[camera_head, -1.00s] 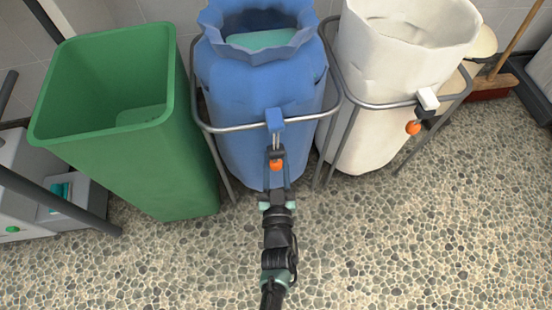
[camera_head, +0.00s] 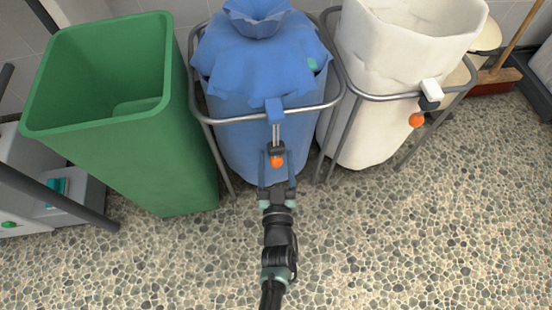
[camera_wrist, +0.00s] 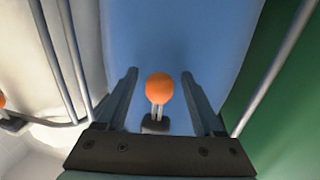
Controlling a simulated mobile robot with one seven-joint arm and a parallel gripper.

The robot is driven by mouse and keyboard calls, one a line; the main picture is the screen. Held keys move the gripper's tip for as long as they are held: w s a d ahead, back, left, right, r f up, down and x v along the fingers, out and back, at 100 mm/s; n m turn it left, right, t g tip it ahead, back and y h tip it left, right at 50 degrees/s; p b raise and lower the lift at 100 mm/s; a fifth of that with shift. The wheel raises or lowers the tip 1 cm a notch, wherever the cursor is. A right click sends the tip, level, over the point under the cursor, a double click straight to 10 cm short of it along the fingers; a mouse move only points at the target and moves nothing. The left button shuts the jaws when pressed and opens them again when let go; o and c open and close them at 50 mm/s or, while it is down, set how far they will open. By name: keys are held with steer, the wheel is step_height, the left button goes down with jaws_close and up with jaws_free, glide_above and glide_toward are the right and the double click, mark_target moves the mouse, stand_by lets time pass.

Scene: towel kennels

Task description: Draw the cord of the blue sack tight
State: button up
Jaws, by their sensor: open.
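The blue sack (camera_head: 262,90) hangs in a metal ring stand, and its mouth is gathered into a narrow ruffled neck. Its cord runs down in two strands (camera_head: 276,134) from a blue tab (camera_head: 274,109) at the ring. A black cord stop and an orange ball (camera_head: 277,161) are at the cord's lower end. My gripper (camera_head: 277,164) is open, with one finger on each side of the orange ball. In the wrist view the ball (camera_wrist: 159,88) sits between the two fingers, with gaps on both sides. Its cord strands and black stop (camera_wrist: 155,126) show beside it.
A green bin (camera_head: 130,140) stands close on the left. A white sack (camera_head: 395,75) in its own stand is on the right, with another orange ball (camera_head: 416,120). A broom (camera_head: 495,80) leans at the far right. The pebbled floor (camera_head: 400,240) in front is clear.

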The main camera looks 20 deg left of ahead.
steer(key=p+v, duration=0.4)
steer(key=v, duration=0.8)
steer(key=shift+s+d+p, duration=0.25)
steer(key=shift+s+p, duration=0.05)
steer(key=shift+s, duration=0.05)
